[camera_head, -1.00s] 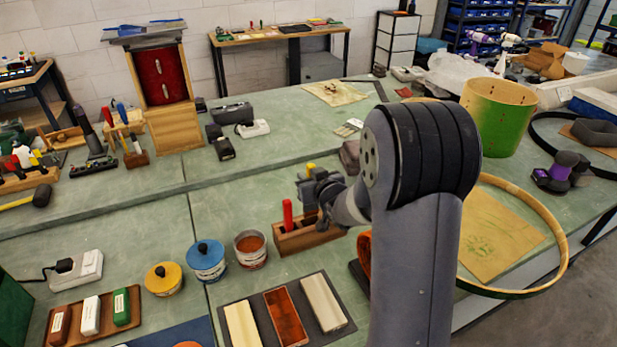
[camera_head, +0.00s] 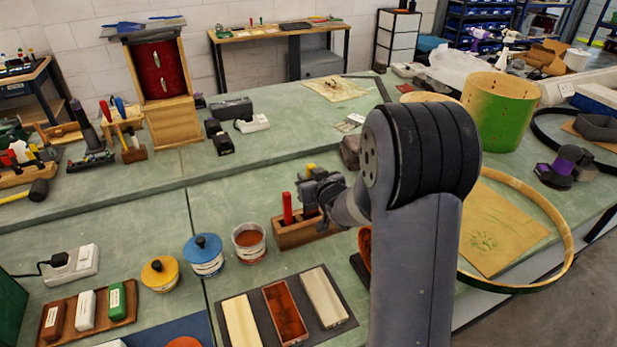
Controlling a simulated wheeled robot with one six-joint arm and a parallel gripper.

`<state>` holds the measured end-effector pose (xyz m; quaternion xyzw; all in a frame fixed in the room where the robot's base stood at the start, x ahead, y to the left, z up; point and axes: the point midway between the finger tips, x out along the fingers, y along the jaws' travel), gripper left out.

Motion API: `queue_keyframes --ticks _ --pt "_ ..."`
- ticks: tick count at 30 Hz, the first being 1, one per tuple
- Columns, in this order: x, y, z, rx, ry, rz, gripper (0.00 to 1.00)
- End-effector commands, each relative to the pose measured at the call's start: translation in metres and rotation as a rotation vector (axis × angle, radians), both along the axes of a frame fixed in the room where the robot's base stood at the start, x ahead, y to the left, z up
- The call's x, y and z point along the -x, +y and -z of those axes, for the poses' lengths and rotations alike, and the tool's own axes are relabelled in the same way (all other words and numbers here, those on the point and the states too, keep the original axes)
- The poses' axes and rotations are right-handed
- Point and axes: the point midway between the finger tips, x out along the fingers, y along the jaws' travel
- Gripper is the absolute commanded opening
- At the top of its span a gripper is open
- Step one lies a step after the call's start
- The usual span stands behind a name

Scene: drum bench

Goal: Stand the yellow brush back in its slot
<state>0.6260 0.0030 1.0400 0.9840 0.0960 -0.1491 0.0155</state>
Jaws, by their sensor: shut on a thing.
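A wooden slotted holder (camera_head: 296,232) stands on the green bench left of my arm. A red-handled brush (camera_head: 287,208) stands upright in its left part. My gripper (camera_head: 310,192) is over the right part of the holder, close above it. The yellow top of the brush (camera_head: 311,168) shows just above my gripper, which is shut on it. The rest of the yellow brush is hidden by my gripper and the holder. I cannot tell whether its lower end is inside a slot.
An open tin (camera_head: 249,243) and a blue-lidded tin (camera_head: 205,255) stand left of the holder. A dark mat (camera_head: 234,300) with several trays lies in front. A large wooden hoop (camera_head: 566,235) lies to the right behind my arm. The bench behind the holder is mostly clear.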

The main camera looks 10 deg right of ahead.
Motion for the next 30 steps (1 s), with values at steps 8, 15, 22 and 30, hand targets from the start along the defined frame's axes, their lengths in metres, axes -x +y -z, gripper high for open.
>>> queue_keyframes --ticks 8,15,22,30 --pt "0.000 0.000 0.012 0.000 0.000 0.000 0.10" --pt "0.000 0.000 0.020 0.000 0.000 0.000 0.10" --pt "0.000 0.000 0.028 0.000 0.000 0.000 0.10" --pt "0.000 0.000 0.038 0.000 0.000 0.000 0.10"
